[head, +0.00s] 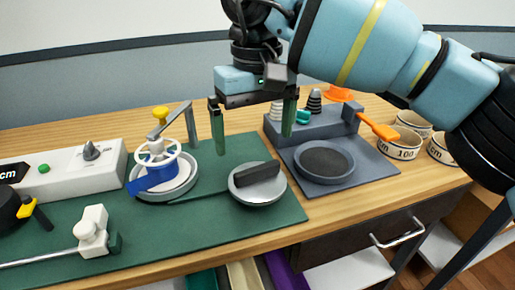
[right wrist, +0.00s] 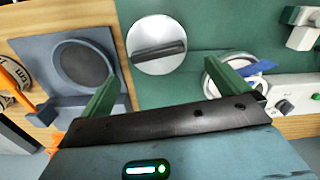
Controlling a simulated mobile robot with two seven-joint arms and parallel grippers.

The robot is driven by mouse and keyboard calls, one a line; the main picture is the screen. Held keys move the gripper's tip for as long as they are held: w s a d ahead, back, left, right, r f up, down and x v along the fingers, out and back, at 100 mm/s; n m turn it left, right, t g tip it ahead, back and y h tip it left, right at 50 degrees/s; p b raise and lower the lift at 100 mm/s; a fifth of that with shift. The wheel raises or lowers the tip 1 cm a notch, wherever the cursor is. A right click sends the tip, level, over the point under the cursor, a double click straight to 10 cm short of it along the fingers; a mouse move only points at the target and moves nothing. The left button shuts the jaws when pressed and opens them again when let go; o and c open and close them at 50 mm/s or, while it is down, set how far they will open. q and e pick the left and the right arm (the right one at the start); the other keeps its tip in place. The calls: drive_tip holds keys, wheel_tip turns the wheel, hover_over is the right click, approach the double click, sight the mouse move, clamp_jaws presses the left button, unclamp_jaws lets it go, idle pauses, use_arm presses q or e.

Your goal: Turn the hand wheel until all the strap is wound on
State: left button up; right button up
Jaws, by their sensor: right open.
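A white spoked hand wheel (head: 158,155) stands over a round pale base on the green mat, left of centre. A blue piece (head: 153,180) lies at its front; I cannot tell whether it is strap. A yellow knob (head: 160,112) and grey bracket arm (head: 188,122) rise above it. In the right wrist view the wheel (right wrist: 232,75) is partly hidden behind a finger. A grey round dial with a dark bar (head: 257,182) sits to its right. My right gripper (head: 253,143) is open and empty, fingers pointing down, above and behind the dial and right of the wheel. My left gripper is out of view.
A white control box (head: 60,165) stands at the left, with a white clamp on a rod (head: 92,232) in front. A grey stand with a round dark pad (head: 326,160) and an orange lever (head: 378,128) is at the right, beside tape rolls (head: 402,145).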

sight(257, 167)
drive_tip(key=shift+w+d+r, duration=0.15)
drive_tip(key=shift+r, duration=0.25)
drive_tip(key=shift+s+f, duration=0.2)
drive_tip(key=shift+f, duration=0.4)
wheel_tip(257, 167, down, 6)
drive_tip(key=shift+r+b, duration=0.1)
drive_tip(key=shift+b, duration=0.35)
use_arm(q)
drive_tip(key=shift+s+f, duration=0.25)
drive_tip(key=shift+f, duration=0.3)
use_arm(e)
drive_tip(key=shift+f, duration=0.45)
drive_tip(key=c, duration=0.9)
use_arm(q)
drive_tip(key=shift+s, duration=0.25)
use_arm(e)
drive_tip(key=shift+o, duration=0.2)
